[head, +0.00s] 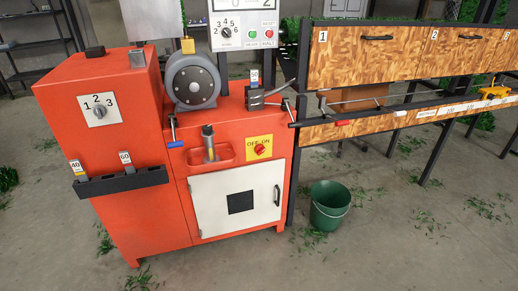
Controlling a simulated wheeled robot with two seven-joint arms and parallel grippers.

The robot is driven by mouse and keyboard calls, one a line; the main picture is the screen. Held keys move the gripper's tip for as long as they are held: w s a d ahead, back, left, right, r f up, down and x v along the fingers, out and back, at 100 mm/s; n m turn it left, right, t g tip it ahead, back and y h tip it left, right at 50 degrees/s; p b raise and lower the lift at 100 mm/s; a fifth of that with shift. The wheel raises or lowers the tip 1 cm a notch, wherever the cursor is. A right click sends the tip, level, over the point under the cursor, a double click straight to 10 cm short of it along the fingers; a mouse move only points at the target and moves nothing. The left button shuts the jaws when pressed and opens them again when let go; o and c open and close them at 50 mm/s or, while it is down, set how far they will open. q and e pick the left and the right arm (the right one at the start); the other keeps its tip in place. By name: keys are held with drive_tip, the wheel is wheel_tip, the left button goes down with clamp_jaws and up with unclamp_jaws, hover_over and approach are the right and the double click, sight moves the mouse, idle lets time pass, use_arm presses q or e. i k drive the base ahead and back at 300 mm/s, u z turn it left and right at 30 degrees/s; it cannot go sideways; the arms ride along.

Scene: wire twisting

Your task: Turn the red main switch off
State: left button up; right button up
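The red main switch (260,149) is a small red knob on a yellow plate (254,142) marked OFF and ON. It sits on the front of the orange-red machine (222,118), above a white cabinet door (211,195). The knob is small in the picture, and I cannot tell for sure which label it points to. Neither of my grippers shows in the head view.
A numbered dial (99,112) is on the left cabinet, and another dial (226,32) is on the upper panel. A green bucket (329,206) stands on the floor at the right. A wooden-drawer bench (375,65) adjoins the machine. Floor in front is open.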

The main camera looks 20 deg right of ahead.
sight(260, 149)
drive_tip(key=z, duration=0.6)
drive_tip(key=i, duration=1.15)
drive_tip(key=u, duration=0.55)
